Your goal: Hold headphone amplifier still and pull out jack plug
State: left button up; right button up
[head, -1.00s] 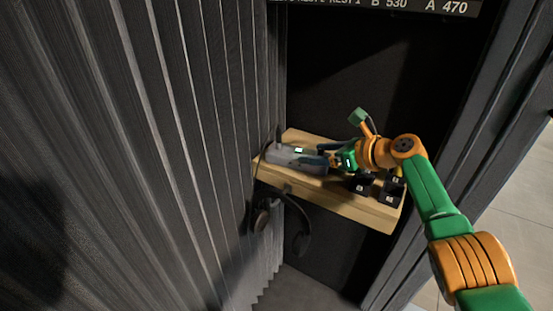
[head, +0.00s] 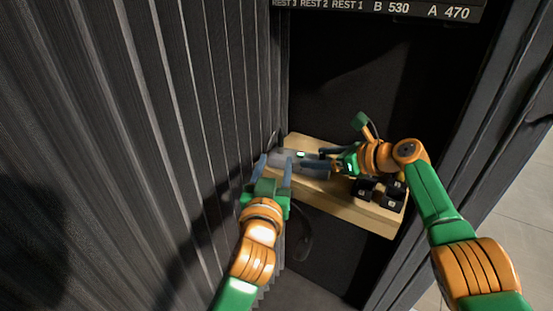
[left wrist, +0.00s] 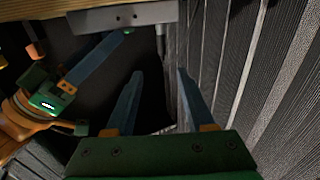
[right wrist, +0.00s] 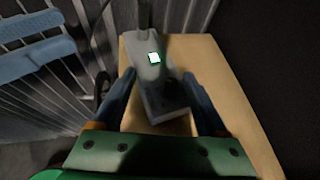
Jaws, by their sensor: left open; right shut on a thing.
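The headphone amplifier (head: 299,154) is a grey box with a lit display on the wooden shelf. In the right wrist view the amplifier (right wrist: 152,75) lies between the fingers of my right gripper (right wrist: 158,74), which is shut on its sides. My left gripper (head: 275,165) is open and empty, just in front of the amplifier's left end. In the left wrist view a grey cylinder (left wrist: 160,36), apparently the jack plug, shows beyond the open fingers, at the amplifier's end. A dark cable (right wrist: 145,14) shows at the amplifier's far end. The plug is not clear in the head view.
The wooden shelf (head: 345,206) carries several small black labelled blocks (head: 365,189) at its right. A ribbed dark wall (head: 150,110) stands close to the left of my left gripper. Headphones (head: 303,245) hang below the shelf, mostly hidden by my left arm.

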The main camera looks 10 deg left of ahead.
aim_at(282, 137)
pick_arm(q)
jog(key=w, duration=1.1)
jog(key=shift+w+a, duration=0.15)
grip_shut()
